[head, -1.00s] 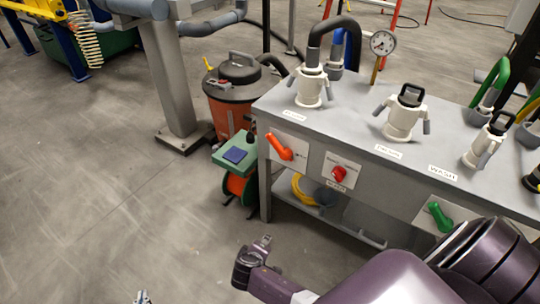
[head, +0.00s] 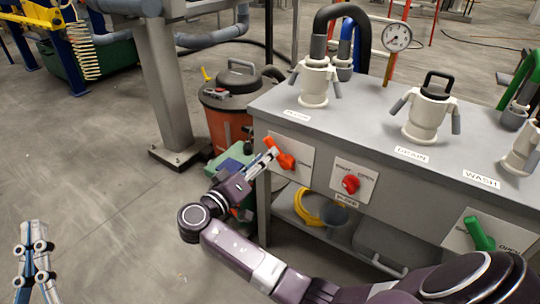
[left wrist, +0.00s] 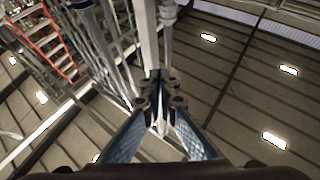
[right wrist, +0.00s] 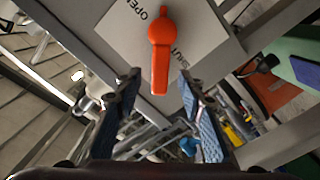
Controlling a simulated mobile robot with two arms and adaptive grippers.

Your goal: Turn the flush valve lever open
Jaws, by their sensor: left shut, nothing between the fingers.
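An orange lever (head: 284,157) sits on a white plate at the left end of the bench front. In the right wrist view the orange lever (right wrist: 160,55) has its handle along the SHUT side, with OPEN printed on the other side. A red lever (head: 350,184) and a green lever (head: 478,233) sit on plates further right. I cannot read which is marked flush. My right gripper (head: 271,154) is open at the orange lever, with the handle between its fingers in the wrist picture; contact is unclear. My left gripper (head: 35,247) is shut and empty at lower left.
The grey bench (head: 375,125) carries white valve bodies, hoses and a gauge (head: 397,37). An orange vacuum (head: 228,105) and a green reel unit (head: 225,163) stand close left of the bench. The floor (head: 110,210) at left is clear.

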